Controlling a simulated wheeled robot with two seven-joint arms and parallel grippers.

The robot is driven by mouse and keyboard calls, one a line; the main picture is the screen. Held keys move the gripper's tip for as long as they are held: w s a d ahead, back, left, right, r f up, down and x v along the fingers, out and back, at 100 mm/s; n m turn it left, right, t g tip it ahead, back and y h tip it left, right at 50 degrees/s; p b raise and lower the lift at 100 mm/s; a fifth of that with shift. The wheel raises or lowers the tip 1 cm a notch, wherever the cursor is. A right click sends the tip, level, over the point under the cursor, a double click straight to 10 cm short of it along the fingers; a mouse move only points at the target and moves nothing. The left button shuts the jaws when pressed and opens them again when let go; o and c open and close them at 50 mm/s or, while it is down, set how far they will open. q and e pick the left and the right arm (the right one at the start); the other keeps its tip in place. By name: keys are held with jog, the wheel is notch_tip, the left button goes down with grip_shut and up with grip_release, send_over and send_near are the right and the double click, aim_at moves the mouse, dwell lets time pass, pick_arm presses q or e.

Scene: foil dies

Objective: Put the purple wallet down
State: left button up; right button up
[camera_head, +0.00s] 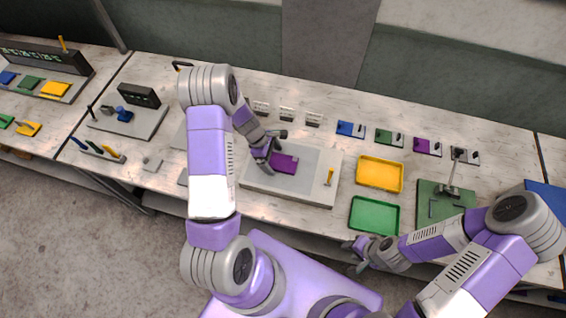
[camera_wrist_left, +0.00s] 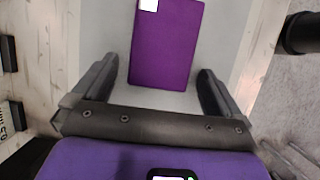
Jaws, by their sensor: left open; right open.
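The purple wallet (camera_head: 285,163) lies flat on a grey board (camera_head: 314,186) in the middle of the bench. In the left wrist view the purple wallet (camera_wrist_left: 166,45) shows a white patch at its top edge. My left gripper (camera_head: 270,153) is at the wallet's left end. In the left wrist view the fingers of my left gripper (camera_wrist_left: 158,92) are open, one on each side of the wallet's near end, with gaps between them and it. My right gripper (camera_head: 356,254) is open and empty, low at the bench's front edge, away from the wallet.
A yellow tray (camera_head: 380,173) and a green tray (camera_head: 374,216) stand right of the board. A small yellow-handled piece (camera_head: 329,177) stands on the board's right side. Blue, green and purple wallets with cards lie in a row behind. A green mat (camera_head: 430,190) bears a metal stand.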

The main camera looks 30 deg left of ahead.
pick_arm(q)
jog(key=c, duration=1.2)
